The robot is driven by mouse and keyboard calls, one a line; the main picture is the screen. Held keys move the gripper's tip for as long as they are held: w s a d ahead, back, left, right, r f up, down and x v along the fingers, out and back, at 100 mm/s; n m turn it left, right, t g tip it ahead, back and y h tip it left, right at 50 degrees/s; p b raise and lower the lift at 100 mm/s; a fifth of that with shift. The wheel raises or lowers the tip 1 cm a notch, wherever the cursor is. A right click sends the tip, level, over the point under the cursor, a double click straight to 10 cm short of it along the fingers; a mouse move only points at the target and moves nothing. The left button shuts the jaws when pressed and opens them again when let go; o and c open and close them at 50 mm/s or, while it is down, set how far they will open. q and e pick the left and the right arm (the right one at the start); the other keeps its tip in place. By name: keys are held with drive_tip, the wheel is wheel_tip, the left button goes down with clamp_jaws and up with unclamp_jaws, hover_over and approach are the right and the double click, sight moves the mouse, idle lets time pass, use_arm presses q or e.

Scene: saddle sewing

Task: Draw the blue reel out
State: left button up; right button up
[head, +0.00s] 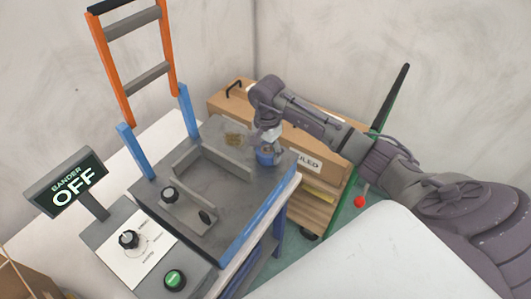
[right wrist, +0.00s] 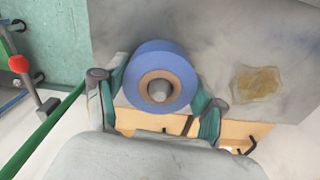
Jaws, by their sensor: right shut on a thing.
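The blue reel (head: 267,157) is at the back right corner of the grey machine top, under my right gripper. In the right wrist view the blue reel (right wrist: 160,58) has a brown core, with a grey peg end showing in its centre. My right gripper (head: 268,143) points down and is shut on the reel. In the right wrist view its two fingers (right wrist: 160,95) lie on either side of the reel. My left gripper is in neither view.
The machine top (head: 235,205) carries grey guide rails (head: 210,160) and a small knobbed block (head: 188,210). A sign (head: 68,183) reads "BANDER OFF". A wooden cabinet (head: 315,205) stands behind. An orange and blue frame (head: 118,75) rises at left. A white surface (head: 365,255) fills the front right.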

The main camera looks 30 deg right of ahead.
drive_tip(key=shift+r, duration=0.2)
drive_tip(key=shift+r+p, duration=1.65)
drive_tip(key=shift+r, duration=1.4)
drive_tip(key=shift+r+p, duration=0.9)
drive_tip(key=shift+r, duration=1.1)
